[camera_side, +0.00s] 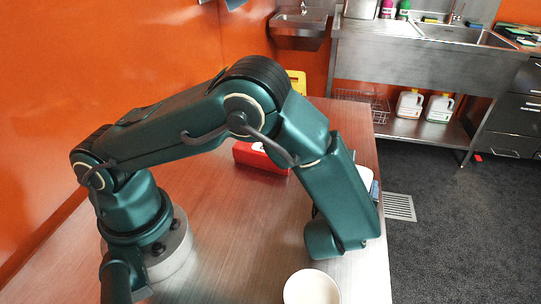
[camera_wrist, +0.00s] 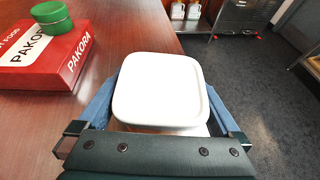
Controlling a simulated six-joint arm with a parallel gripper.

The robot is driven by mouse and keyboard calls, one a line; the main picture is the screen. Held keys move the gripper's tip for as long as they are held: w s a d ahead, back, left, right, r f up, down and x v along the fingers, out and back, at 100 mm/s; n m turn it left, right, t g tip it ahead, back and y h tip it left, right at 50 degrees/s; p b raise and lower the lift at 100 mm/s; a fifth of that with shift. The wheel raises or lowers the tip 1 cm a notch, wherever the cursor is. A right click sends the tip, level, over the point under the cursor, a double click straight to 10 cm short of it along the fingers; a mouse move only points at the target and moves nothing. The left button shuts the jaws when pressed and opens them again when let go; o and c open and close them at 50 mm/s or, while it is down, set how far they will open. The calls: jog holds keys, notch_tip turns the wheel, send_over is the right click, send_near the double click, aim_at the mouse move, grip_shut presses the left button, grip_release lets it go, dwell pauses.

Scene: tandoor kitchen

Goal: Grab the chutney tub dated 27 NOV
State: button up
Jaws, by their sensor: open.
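A white tub with a rounded-square lid (camera_wrist: 160,88) stands between the two blue fingers of my gripper (camera_wrist: 162,84) in the wrist view. The fingers are open, one on each side of the tub; I cannot tell whether they touch it. No date shows on its lid, and most of its sides are hidden. In the side view a small part of a white lid (camera_side: 364,174) shows past my forearm, beside a blue finger. A green round-lidded tub (camera_wrist: 52,14) sits on a red box in the wrist view; no date is readable on it.
The red PAKORA box (camera_wrist: 62,68) lies left of my gripper, and also shows behind my arm in the side view (camera_side: 258,157). A white round vessel (camera_side: 312,288) stands at the front of the table. The table's right edge is close to my gripper, with dark floor beyond.

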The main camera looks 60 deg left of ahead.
jog(key=shift+w+a+f, duration=0.2)
jog(key=shift+w+a, duration=0.05)
jog(key=shift+w, duration=0.2)
jog(key=c, duration=1.5)
jog(key=shift+r, duration=0.1)
